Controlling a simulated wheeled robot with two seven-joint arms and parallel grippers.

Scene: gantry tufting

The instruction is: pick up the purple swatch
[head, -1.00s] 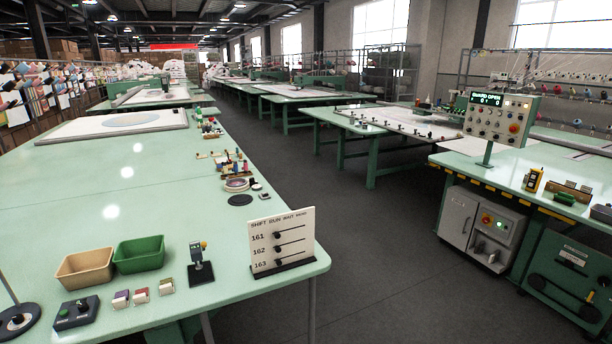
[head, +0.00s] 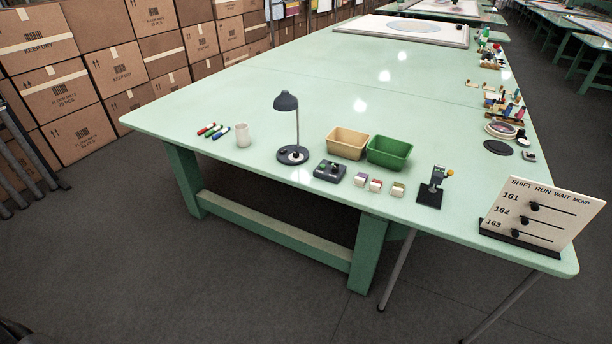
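The purple swatch (head: 360,179) is the leftmost of three small swatches in a row near the front edge of the green table (head: 270,88). It is small in this view, with a purple and pale surface. The red swatch (head: 375,185) lies just to its right, and a yellowish-green swatch (head: 397,190) lies right of that. The purple swatch is unobstructed and nothing holds it. Neither of my grippers is in view.
A tan bin (head: 346,143) and a green bin (head: 390,152) stand behind the swatches. A dark control box (head: 330,171) and a lamp (head: 292,153) are to the left. A joystick (head: 433,186) and a sign board (head: 541,214) are to the right. The floor in front is clear.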

